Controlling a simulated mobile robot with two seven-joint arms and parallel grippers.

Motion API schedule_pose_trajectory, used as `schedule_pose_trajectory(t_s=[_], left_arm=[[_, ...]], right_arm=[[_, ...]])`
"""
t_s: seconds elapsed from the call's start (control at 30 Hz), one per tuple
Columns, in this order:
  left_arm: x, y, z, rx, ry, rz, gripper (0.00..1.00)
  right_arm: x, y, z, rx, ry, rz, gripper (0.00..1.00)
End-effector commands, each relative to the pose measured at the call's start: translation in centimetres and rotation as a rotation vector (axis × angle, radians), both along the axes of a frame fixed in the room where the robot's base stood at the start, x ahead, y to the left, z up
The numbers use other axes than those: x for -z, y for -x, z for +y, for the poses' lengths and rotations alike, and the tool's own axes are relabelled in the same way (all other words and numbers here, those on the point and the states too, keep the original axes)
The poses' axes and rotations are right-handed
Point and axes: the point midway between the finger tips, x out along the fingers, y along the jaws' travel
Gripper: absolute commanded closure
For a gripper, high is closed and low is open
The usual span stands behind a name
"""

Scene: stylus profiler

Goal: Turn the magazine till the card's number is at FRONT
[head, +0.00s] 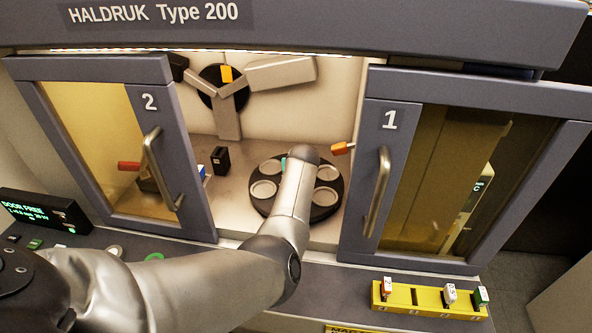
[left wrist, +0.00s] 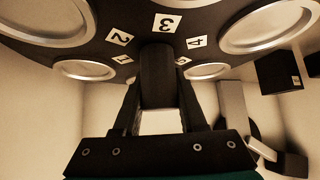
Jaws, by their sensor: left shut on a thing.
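The magazine (head: 261,209) is a dark round plate with several pale round seats, inside the open bay between the doors. In the left wrist view the magazine (left wrist: 100,30) has white number labels around its dark centre knob (left wrist: 157,75); 3 (left wrist: 167,23) is nearest the middle of the view, with 2 (left wrist: 120,37) and 4 (left wrist: 197,42) beside it. My left gripper (left wrist: 158,98) is shut on the knob, one finger each side. In the head view my left arm hides the gripper and knob. A yellow card or label (head: 350,328) reading "MAG" is cut off below. I see no FRONT mark. My right gripper is not in view.
Door 2 (head: 196,190) and door 1 (head: 357,190) flank the bay, with handles (head: 158,168) and (head: 378,190). A small black block (head: 221,160) stands left of the magazine. A yellow rack (head: 415,297) with tagged pieces lies at front right. A display (head: 40,211) reads "DOOR FREE".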

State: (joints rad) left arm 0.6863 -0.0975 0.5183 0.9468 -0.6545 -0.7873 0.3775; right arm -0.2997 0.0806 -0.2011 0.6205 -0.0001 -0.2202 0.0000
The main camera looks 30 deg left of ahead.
Motion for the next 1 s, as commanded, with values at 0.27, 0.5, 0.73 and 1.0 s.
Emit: schedule_pose_trajectory(t_s=[0.27, 0.5, 0.73, 1.0], left_arm=[[-0.01, -0.01, 0.0, -0.002, 0.002, 0.0, 1.0], [-0.01, -0.01, 0.0, -0.001, 0.002, 0.0, 0.38], [-0.01, -0.01, 0.02, -0.001, 0.001, -0.001, 0.29], [-0.79, 0.06, 0.18, 0.001, 0.001, 0.0, 0.29]], right_arm=[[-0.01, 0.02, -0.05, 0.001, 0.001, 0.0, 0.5], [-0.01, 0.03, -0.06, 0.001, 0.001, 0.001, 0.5], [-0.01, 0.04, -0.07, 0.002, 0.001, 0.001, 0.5], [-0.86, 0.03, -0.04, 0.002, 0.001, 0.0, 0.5]])
